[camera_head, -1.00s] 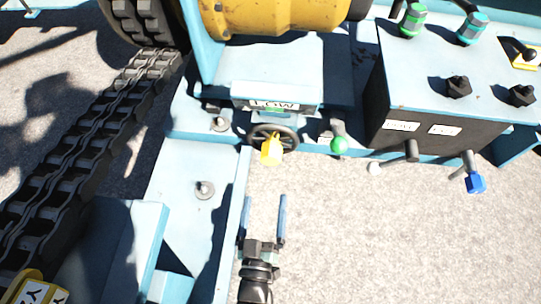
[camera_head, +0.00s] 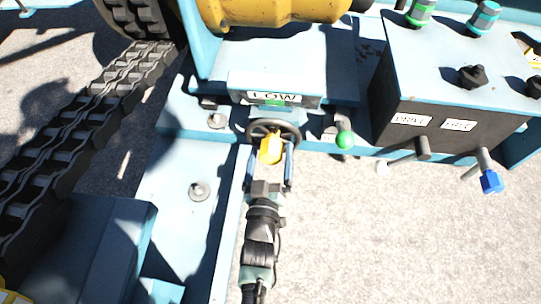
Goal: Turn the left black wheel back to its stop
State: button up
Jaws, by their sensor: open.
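A black wheel (camera_head: 289,132) with a yellow handle (camera_head: 271,151) on its near side sits at the frame's front edge, below a plate marked LOW (camera_head: 275,97). It is the only black handwheel I can make out. My gripper (camera_head: 271,158) is open, just in front of the wheel. Its two blue fingers stand on either side of the yellow handle, with visible gaps. I cannot tell whether a finger touches the wheel rim. The handle hides the near part of the rim.
A green-knobbed lever (camera_head: 344,140) stands close to the right of the wheel. Further right is a control box (camera_head: 440,75) with black knobs and a blue-tipped lever (camera_head: 491,181). A chain track (camera_head: 85,125) runs along the left. Open ground lies at the lower right.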

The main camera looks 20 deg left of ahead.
grip_shut()
dwell(0.5)
